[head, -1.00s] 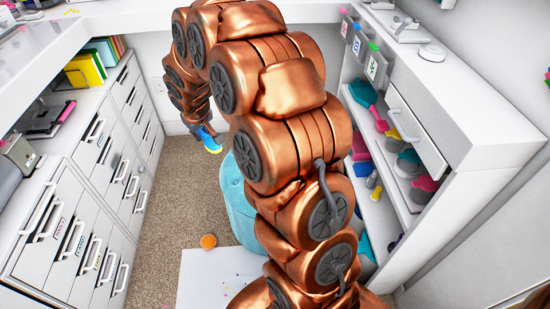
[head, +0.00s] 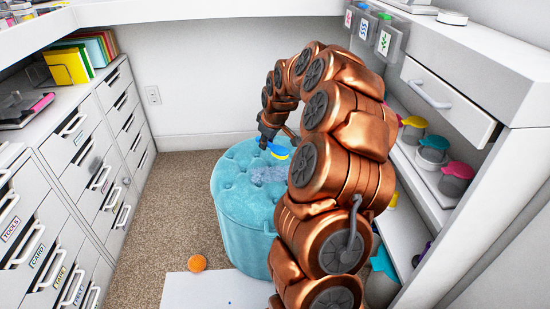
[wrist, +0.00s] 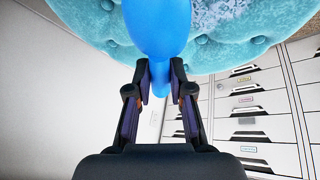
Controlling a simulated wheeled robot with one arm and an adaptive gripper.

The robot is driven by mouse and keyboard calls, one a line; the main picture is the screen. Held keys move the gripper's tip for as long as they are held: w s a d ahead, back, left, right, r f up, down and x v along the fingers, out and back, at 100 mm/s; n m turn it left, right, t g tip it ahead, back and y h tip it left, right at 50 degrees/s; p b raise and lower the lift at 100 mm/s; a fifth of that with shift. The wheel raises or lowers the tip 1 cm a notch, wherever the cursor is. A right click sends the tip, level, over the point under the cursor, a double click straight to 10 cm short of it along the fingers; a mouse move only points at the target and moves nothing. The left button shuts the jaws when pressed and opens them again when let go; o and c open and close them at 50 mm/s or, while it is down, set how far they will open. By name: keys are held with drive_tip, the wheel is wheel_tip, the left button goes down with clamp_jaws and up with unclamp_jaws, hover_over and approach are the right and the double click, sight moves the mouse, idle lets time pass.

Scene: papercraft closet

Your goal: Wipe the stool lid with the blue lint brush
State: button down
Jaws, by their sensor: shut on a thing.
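The round teal tufted stool (head: 245,225) stands on the carpet, and its button-tufted lid (head: 235,178) faces up. A pale greyish patch of lint (head: 268,174) lies on the lid; it also shows in the wrist view (wrist: 215,14). My gripper (head: 268,137) is above the far part of the lid. In the wrist view the brush (wrist: 160,30) extends from between my fingers (wrist: 159,85) over the lid. I cannot tell whether the brush touches the lid.
An orange round object (head: 197,263) lies on the carpet by a white sheet (head: 205,290). White drawer cabinets (head: 75,175) stand at left, and white shelves (head: 425,185) with colourful items at right. Open carpet (head: 170,205) lies left of the stool.

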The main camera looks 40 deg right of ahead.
sight(273, 164)
drive_tip(key=shift+s+d+f+b, duration=0.3)
drive_tip(key=shift+d+f, duration=0.2)
drive_tip(key=shift+d, duration=0.15)
drive_tip(key=shift+s+d+f+b, duration=0.3)
drive_tip(key=shift+d+f, duration=0.2)
drive_tip(key=shift+d, duration=0.1)
drive_tip(key=shift+s+r+p, duration=0.15)
drive_tip(key=shift+p, duration=0.2)
drive_tip(key=shift+f+b, duration=0.5)
drive_tip(key=shift+f, duration=2)
drive_tip(key=shift+f, duration=0.6)
